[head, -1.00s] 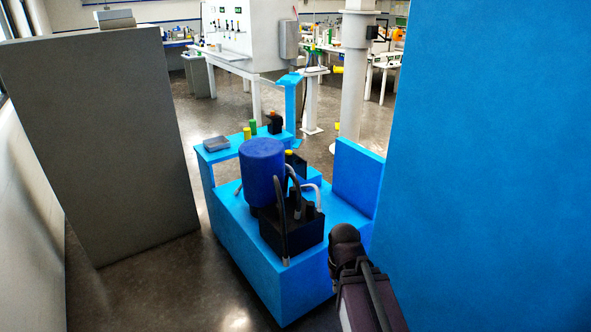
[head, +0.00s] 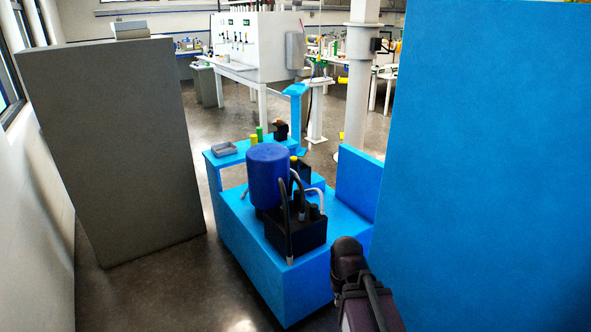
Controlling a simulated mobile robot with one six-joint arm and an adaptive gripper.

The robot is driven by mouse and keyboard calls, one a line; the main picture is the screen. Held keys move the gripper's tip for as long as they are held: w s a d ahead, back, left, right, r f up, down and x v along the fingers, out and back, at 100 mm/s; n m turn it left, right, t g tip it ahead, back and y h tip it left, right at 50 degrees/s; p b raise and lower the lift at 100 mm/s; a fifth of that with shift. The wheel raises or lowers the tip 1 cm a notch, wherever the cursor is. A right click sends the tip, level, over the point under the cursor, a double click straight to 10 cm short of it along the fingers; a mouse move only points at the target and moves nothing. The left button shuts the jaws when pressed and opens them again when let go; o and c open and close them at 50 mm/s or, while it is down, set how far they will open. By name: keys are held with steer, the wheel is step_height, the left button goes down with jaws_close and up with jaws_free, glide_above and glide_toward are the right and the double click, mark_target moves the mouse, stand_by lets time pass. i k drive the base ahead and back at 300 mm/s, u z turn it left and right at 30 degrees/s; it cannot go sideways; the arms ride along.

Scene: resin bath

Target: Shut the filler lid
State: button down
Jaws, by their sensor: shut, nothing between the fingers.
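A blue machine (head: 245,225) stands in the middle of the head view. On it are a dark blue cylindrical tank (head: 267,178) and a black box (head: 283,237) with several black and grey hoses. A smaller black part with a yellow cap (head: 293,159) sits behind the tank. I cannot make out which part is the filler lid, or whether it is open. My dark arm reaches in from the bottom right, with a rounded black joint in front of the machine's right side. No gripper fingers can be made out.
A tall grey cabinet (head: 115,150) stands at the left and a large blue panel (head: 490,170) fills the right. A grey tray (head: 224,149) and a green bottle (head: 259,133) stand on the machine's rear shelf. Bare floor (head: 190,290) lies between cabinet and machine.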

mark_target(304, 170)
steer(key=u, duration=4.55)
steer(key=i, duration=0.1)
steer(key=z, duration=2.95)
steer(key=i, duration=0.8)
steer(key=z, duration=1)
